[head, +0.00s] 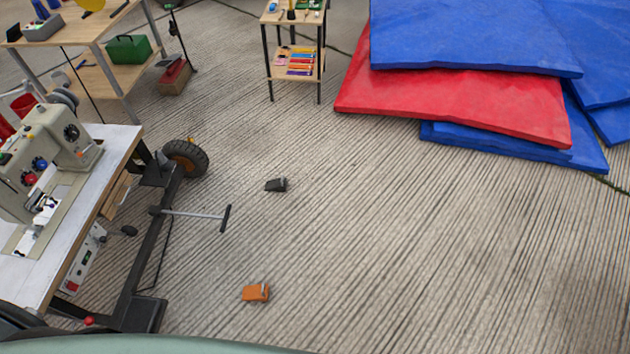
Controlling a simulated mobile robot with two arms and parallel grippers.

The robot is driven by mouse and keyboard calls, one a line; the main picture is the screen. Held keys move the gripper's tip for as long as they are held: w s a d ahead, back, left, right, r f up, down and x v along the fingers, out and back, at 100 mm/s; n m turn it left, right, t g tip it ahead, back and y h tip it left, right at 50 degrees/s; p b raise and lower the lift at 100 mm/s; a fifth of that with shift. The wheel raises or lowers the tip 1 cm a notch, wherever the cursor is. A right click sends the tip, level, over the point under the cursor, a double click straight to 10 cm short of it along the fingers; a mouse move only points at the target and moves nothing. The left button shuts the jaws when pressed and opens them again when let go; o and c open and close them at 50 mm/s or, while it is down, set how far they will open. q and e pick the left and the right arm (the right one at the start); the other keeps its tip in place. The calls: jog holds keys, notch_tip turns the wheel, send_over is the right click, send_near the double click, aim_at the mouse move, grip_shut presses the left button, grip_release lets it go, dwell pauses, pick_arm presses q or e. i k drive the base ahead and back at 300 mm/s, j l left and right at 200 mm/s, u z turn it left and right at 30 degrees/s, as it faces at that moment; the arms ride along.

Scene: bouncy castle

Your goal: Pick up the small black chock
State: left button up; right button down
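The small black chock (276,184) lies on the ribbed floor near the middle of the head view, a little right of the black wheel of the sewing table. Nothing touches it. An orange chock (256,292) of similar size lies on the floor nearer to me. Neither of my grippers shows in the head view.
A wheeled table (120,150) with a sewing machine (45,150) stands at left; its T-shaped tow handle (224,218) juts out between the chocks. A small shelf (293,51) and red and blue mats (455,95) lie beyond. Floor at right is clear.

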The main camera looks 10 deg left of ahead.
aim_at(278, 184)
jog(key=i+l+z, duration=0.45)
jog(key=i+l, duration=0.3)
jog(key=i, duration=0.1)
